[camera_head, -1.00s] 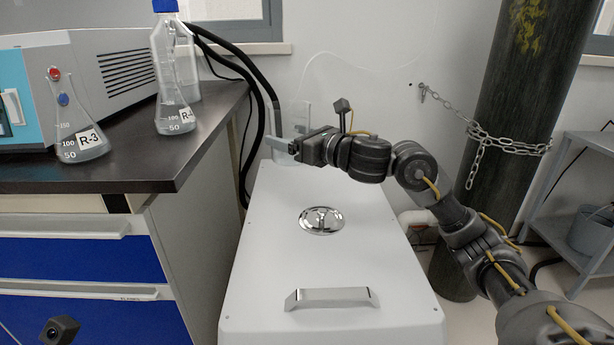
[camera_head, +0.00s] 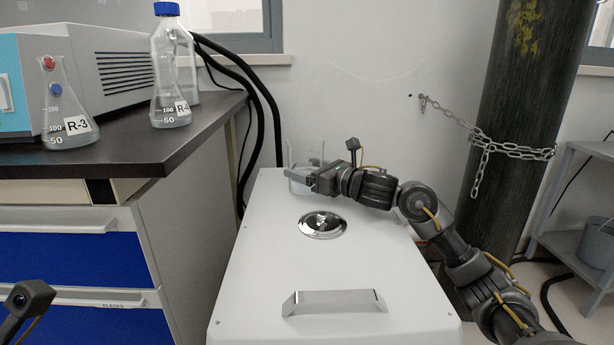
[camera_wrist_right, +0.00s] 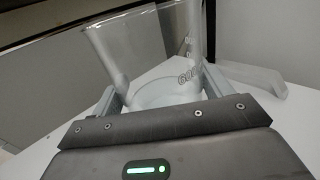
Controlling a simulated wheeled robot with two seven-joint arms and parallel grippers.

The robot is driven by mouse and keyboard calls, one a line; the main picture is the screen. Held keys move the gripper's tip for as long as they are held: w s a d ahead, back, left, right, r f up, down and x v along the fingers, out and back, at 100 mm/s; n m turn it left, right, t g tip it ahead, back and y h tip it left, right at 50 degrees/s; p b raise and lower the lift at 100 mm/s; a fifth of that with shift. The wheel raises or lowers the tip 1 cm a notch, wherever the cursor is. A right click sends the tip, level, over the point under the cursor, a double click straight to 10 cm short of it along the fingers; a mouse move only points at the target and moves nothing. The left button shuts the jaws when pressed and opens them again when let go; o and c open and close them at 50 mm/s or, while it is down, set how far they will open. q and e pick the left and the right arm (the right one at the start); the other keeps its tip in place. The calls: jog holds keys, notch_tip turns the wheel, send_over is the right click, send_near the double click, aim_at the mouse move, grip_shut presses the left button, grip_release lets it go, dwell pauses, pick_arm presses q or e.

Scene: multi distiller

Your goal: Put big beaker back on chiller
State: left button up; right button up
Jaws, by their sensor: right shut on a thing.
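The big beaker (camera_head: 297,160) is clear glass with markings and stands at the back left of the chiller's top in the head view. My right gripper (camera_head: 301,178) is shut on it from the right. In the right wrist view the beaker (camera_wrist_right: 145,48) is between the two fingers (camera_wrist_right: 162,92), slightly tilted in the picture. Its base is close to the white top; I cannot tell whether it touches. The chiller (camera_head: 255,262) is a white box with a round metal lid and a front handle. My left gripper's fingers are out of view; only a small part of that arm shows at lower left.
A dark-topped bench (camera_head: 110,160) with blue drawers stands left of the chiller. On it are flask R-3 (camera_head: 66,115), another labelled flask (camera_head: 170,85) and a grey-blue device (camera_head: 120,75). Black hoses run behind the chiller. A chained dark cylinder (camera_head: 515,120) stands at right.

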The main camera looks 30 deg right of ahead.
jog(key=shift+r, duration=0.1)
jog(key=o, duration=1.3)
jog(key=shift+f, duration=0.2)
jog(key=shift+o, duration=0.2)
jog(key=shift+r, duration=0.25)
jog(key=p+v, duration=0.2)
jog(key=v, duration=1)
jog(key=shift+s+a+f, duration=0.1)
jog(key=shift+f, duration=0.05)
